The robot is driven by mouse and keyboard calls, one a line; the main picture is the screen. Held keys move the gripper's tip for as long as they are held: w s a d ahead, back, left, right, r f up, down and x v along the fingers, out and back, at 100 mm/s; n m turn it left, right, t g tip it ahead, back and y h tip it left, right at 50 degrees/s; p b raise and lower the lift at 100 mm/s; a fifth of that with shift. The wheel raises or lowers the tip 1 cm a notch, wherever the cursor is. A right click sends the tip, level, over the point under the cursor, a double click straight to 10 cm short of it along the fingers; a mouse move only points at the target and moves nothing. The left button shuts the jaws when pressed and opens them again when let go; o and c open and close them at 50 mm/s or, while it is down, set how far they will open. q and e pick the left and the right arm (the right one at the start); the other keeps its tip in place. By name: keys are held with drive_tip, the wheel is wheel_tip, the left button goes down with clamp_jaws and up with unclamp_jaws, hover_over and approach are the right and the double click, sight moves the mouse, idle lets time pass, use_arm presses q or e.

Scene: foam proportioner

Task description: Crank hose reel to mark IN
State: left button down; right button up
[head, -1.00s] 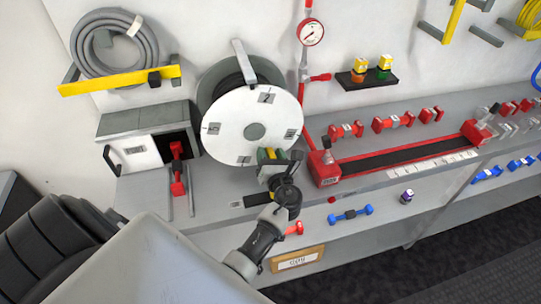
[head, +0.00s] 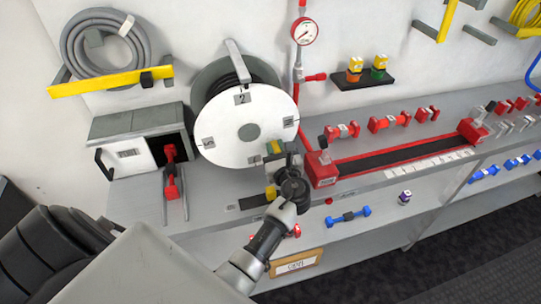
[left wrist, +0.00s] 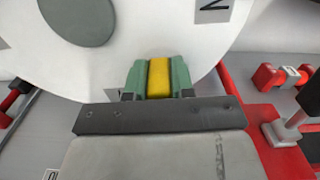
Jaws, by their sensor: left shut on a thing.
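The hose reel is a large white disc (head: 232,122) with a grey hub and several grey square marks near its rim, whose characters are too small to read surely. One mark (head: 242,98) is at the top. The crank handle (left wrist: 159,78) is a yellow piece near the disc's rim, at lower right in the head view. My left gripper (head: 277,150) is shut on it; in the left wrist view the yellow shows between two green pads. The gripper and wrist hide part of the rim. My right gripper is not in view.
A red-ended black track (head: 400,162) lies right of the reel. A black strip (head: 254,201) lies on the bench below the reel. A gauge (head: 304,31) hangs above.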

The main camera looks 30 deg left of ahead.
use_arm(q)
drive_tip(key=c, duration=1)
unclamp_jaws()
drive_tip(key=shift+o, duration=0.2)
drive_tip(key=p+v, duration=0.2)
drive_tip(key=v, duration=0.9)
drive_tip(key=shift+w, duration=0.1)
